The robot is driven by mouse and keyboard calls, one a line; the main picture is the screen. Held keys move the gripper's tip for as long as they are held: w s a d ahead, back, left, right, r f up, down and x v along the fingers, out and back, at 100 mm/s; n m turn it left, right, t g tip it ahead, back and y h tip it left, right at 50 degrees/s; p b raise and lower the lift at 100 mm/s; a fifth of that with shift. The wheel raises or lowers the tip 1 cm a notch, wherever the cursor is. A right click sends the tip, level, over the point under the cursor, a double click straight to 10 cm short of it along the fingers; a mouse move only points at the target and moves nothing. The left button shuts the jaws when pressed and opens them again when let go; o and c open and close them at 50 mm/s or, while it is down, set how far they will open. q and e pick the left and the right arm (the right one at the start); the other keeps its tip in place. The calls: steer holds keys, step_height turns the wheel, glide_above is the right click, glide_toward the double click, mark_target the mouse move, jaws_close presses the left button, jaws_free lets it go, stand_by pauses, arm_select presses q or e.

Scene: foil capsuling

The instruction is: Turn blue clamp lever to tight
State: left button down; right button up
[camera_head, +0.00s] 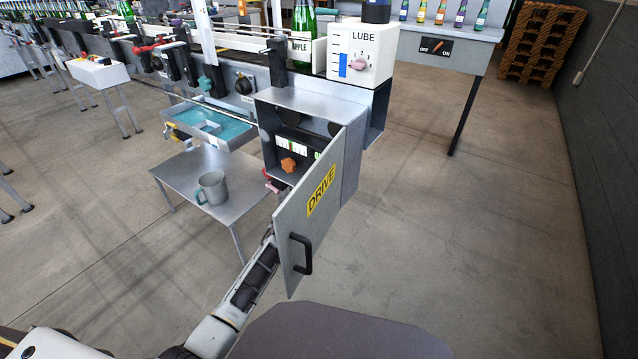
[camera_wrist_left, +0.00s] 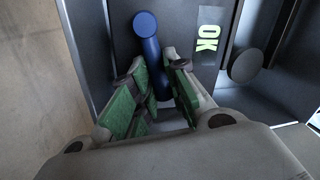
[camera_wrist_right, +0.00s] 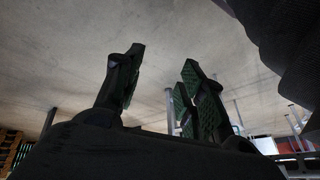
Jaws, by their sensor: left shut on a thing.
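In the left wrist view the blue clamp lever (camera_wrist_left: 150,48) has a round knob at its top end. Its shaft runs down between the green-padded fingers of my left gripper (camera_wrist_left: 158,74). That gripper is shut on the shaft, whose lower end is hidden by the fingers. An "OK" label (camera_wrist_left: 208,32) is to the right of the lever. In the head view my left arm reaches behind the open DRIVE door (camera_head: 305,210), which hides the gripper and the blue lever. My right gripper (camera_wrist_right: 162,68) shows only in its wrist view, open and empty.
The open cabinet (camera_head: 262,140) holds an orange knob (camera_head: 287,165) and a gauge. The door with its black handle (camera_head: 301,254) stands close to my left arm. A grey mug (camera_head: 212,188) stands on the low metal table (camera_head: 172,178).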

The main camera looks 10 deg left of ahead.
arm_select(q)
steer(key=shift+d+f+m+h+b, duration=0.1)
steer(key=shift+f+m+h+b, duration=0.25)
steer(key=shift+m, duration=0.65)
steer(key=shift+f+m+h+b, duration=0.15)
steer(key=shift+f+m+b, duration=0.3)
steer(key=shift+m, duration=0.55)
arm_select(e)
steer(key=shift+w+a+f+t, duration=0.1)
steer(key=shift+a+f+t, duration=0.15)
steer(key=shift+f, duration=0.7)
steer(key=shift+w+a+f+t, duration=0.1)
steer(key=shift+a+f+t, duration=0.1)
steer(key=shift+f, duration=0.7)
arm_select(q)
steer(key=c, duration=1.4)
jaws_free()
steer(key=shift+s, duration=0.1)
arm_select(e)
steer(key=shift+y, duration=0.3)
arm_select(q)
steer(key=shift+v, duration=6)
steer(key=shift+r, duration=0.15)
